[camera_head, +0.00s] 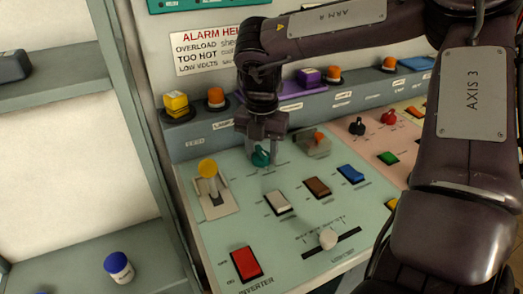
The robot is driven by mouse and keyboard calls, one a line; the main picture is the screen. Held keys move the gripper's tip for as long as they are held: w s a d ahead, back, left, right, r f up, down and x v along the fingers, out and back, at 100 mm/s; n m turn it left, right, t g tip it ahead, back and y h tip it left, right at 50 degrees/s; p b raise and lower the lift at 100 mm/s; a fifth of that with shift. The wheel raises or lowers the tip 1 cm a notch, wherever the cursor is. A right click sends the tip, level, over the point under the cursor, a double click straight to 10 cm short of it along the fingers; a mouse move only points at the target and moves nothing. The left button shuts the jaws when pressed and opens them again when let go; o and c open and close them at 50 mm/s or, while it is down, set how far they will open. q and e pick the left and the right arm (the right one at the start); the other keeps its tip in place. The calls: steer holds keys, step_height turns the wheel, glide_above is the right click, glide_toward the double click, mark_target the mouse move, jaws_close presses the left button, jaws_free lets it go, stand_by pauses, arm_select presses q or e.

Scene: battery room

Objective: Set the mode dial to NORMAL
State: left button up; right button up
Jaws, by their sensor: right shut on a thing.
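My right gripper (262,142) points down over the upper left part of the pale green panel (230,235). It is shut on a teal knob (261,158), which I take to be the mode dial. The fingers hide part of the knob, and its pointer and position marks cannot be read. My left gripper is not in view.
Left of the knob is a yellow-topped lever (208,170). Right is an orange switch under a clear cover (317,143). White (277,203), brown (317,187), blue (351,174) and red (245,263) rocker switches and a slider (328,238) are nearer. Buttons line the ledge behind.

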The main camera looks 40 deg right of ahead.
mark_target(261, 150)
steer(key=shift+r, duration=0.1)
steer(key=o, duration=1)
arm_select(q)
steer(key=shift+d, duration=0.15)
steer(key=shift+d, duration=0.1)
arm_select(e)
steer(key=shift+r, duration=0.15)
step_height(261, 150, up, 6)
steer(key=shift+r, duration=0.2)
steer(key=shift+r+p, duration=0.3)
steer(key=shift+r, duration=0.25)
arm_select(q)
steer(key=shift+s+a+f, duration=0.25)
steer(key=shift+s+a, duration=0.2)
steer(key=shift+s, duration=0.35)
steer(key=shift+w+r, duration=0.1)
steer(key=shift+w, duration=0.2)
